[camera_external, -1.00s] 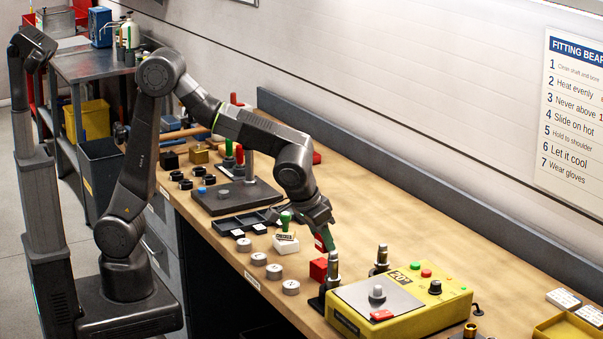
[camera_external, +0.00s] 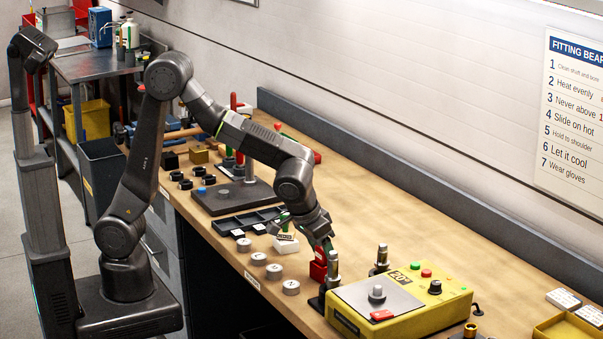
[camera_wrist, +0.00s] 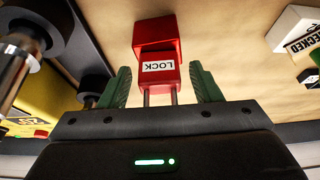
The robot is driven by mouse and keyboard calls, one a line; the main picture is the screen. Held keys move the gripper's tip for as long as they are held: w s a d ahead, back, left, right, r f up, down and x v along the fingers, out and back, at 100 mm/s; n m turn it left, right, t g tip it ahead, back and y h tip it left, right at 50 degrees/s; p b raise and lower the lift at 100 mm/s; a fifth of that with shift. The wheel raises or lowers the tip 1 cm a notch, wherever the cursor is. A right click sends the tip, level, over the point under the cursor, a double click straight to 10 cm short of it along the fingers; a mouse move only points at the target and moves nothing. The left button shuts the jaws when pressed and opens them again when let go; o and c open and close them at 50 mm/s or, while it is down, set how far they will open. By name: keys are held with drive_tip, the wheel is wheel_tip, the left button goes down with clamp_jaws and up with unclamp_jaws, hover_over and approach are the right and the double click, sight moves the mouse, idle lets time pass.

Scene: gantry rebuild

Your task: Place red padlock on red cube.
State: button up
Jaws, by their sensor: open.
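The red padlock (camera_external: 319,254) rests on top of the red cube (camera_external: 318,272), close to the front of the bench. In the wrist view the padlock (camera_wrist: 158,68) shows its white "LOCK" label, with its metal shackle pointing toward my gripper. The red cube (camera_wrist: 155,31) shows just beyond it. My gripper (camera_external: 324,245) is open around the padlock. In the wrist view its green fingers stand on both sides of the padlock, with a gap on each side. Part of the cube is hidden behind the padlock.
The yellow heater box (camera_external: 402,300) and metal-topped posts (camera_external: 333,268) stand close on the right. A white block with a green-handled stamp (camera_external: 286,242) is just left. Several grey discs (camera_external: 291,287) line the front edge.

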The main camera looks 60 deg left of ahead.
drive_tip(key=shift+r, duration=0.3)
drive_tip(key=v, duration=1.1)
drive_tip(key=shift+s+r, duration=0.25)
drive_tip(key=shift+r, duration=0.05)
drive_tip(key=x, duration=1.2)
drive_tip(key=shift+w+r, duration=0.2)
drive_tip(key=shift+r, duration=0.05)
drive_tip(key=shift+s+r, duration=0.15)
drive_tip(key=shift+r, duration=1.45)
drive_tip(key=shift+f, duration=0.15)
